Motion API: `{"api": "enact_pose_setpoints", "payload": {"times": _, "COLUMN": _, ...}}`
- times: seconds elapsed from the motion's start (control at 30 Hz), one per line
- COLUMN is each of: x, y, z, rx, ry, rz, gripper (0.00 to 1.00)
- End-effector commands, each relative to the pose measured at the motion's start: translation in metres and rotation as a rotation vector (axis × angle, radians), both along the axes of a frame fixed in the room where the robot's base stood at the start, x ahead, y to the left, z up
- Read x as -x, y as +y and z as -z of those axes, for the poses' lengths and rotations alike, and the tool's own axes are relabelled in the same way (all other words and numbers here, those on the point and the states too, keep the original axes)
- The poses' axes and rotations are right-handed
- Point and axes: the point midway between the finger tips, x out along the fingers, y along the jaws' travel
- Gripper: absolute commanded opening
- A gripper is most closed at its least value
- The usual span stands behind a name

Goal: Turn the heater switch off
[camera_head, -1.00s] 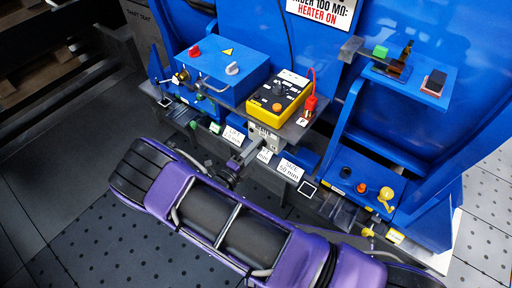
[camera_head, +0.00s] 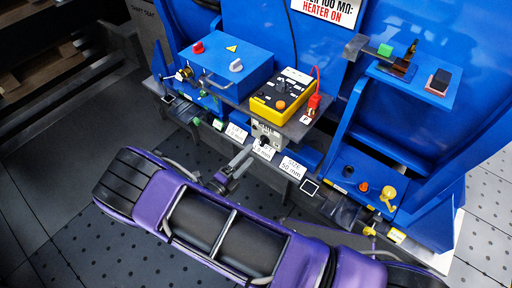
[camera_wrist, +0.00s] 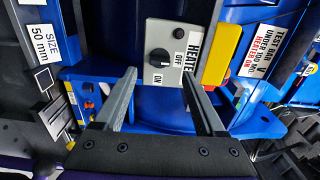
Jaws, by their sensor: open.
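The heater switch is a small grey box with a round black knob (camera_wrist: 159,58) and a HEATER label beside it. OFF and ON are printed next to the knob; I cannot clearly tell which one it points to. In the head view the switch box (camera_head: 267,131) is on the front of the blue bench, below the yellow meter. My gripper (camera_wrist: 160,74) is open and empty, facing the switch, with the knob showing between its fingertips. In the head view my gripper (camera_head: 247,157) is just in front of the box, and its fingertips partly cover the lower part.
A yellow meter (camera_head: 283,92) with a red lead sits above the switch. A small shelf (camera_head: 415,82) and a yellow valve handle (camera_head: 388,194) are at right. Size labels (camera_head: 292,168) line the ledge.

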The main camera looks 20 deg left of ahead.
Motion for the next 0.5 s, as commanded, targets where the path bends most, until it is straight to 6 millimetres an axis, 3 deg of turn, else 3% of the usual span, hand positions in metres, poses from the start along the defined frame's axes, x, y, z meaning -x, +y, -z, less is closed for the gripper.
{"api": "enact_pose_setpoints", "payload": {"times": 0.3, "x": 0.071, "y": 0.03, "z": 0.0, "rx": 0.0, "ry": 0.0, "rz": -0.002, "gripper": 0.72}}
{"api": "enact_pose_setpoints", "payload": {"times": 0.5, "x": 0.096, "y": 0.04, "z": 0.001, "rx": 0.001, "ry": 0.0, "rz": 0.0, "gripper": 0.72}}
